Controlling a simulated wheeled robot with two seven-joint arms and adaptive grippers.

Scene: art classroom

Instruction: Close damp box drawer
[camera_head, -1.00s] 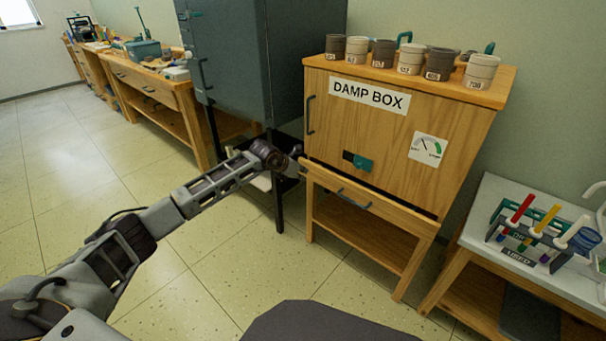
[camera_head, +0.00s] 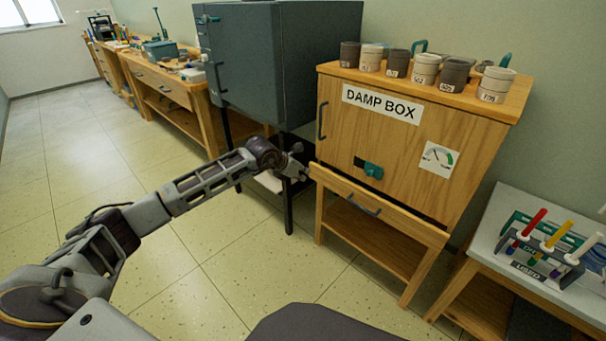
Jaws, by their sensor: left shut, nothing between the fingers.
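The damp box (camera_head: 400,140) is a wooden cabinet with a "DAMP BOX" label, a dial and a teal latch on its door. Its drawer (camera_head: 400,220), with a dark handle (camera_head: 364,205), sits below the door and stands out a little, with a dark gap above it. My left gripper (camera_head: 300,172) is shut and empty at the left end of the drawer front, very near its corner. I cannot tell whether it touches. My right gripper is not in view.
Several labelled pots (camera_head: 425,68) stand on top of the box. A dark grey cabinet (camera_head: 260,65) on legs stands to the left. A white-topped table (camera_head: 500,240) with a rack of coloured tools (camera_head: 545,243) is at the right. The floor (camera_head: 250,250) in front is clear.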

